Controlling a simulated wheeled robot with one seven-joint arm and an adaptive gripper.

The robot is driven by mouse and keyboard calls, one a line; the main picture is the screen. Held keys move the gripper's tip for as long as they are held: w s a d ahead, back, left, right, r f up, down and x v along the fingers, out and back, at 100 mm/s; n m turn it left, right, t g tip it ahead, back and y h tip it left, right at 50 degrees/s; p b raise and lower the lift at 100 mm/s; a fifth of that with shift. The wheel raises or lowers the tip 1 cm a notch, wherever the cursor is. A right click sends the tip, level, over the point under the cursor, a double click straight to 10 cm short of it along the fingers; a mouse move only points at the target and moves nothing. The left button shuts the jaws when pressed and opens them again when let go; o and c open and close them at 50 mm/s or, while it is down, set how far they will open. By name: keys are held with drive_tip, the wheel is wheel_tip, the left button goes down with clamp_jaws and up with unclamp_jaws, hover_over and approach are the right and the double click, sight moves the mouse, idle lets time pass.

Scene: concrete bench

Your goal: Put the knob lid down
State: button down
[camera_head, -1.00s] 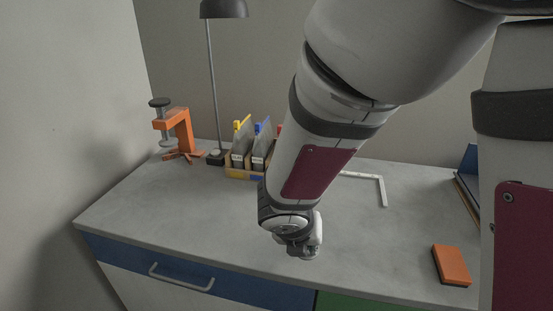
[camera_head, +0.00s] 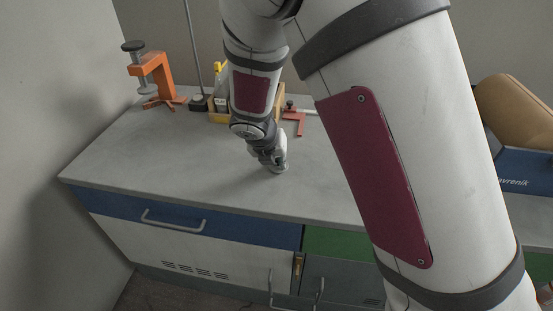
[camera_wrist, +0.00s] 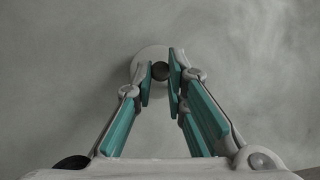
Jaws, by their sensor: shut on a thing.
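The knob lid (camera_wrist: 150,54) is a pale round disc with a dark knob (camera_wrist: 160,71) in the wrist view. My gripper (camera_wrist: 161,75) has its teal-padded fingers shut on the knob, and the fingers cover part of the disc. In the head view my gripper (camera_head: 277,164) points down at the grey bench top (camera_head: 170,165), close to its surface. The lid is too small and hidden there to tell whether it touches the bench.
An orange clamp (camera_head: 152,75) and a lamp pole (camera_head: 193,50) stand at the back left. A yellow organiser (camera_head: 219,88) and a red square tool (camera_head: 295,122) lie behind my gripper. The bench is clear to the left; drawers (camera_head: 190,223) lie below its front edge.

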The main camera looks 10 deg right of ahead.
drive_tip(key=shift+f, duration=0.2)
drive_tip(key=c, duration=1.6)
unclamp_jaws()
drive_tip(key=shift+r, duration=0.2)
drive_tip(key=p+v, duration=0.2)
drive_tip(key=v, duration=1)
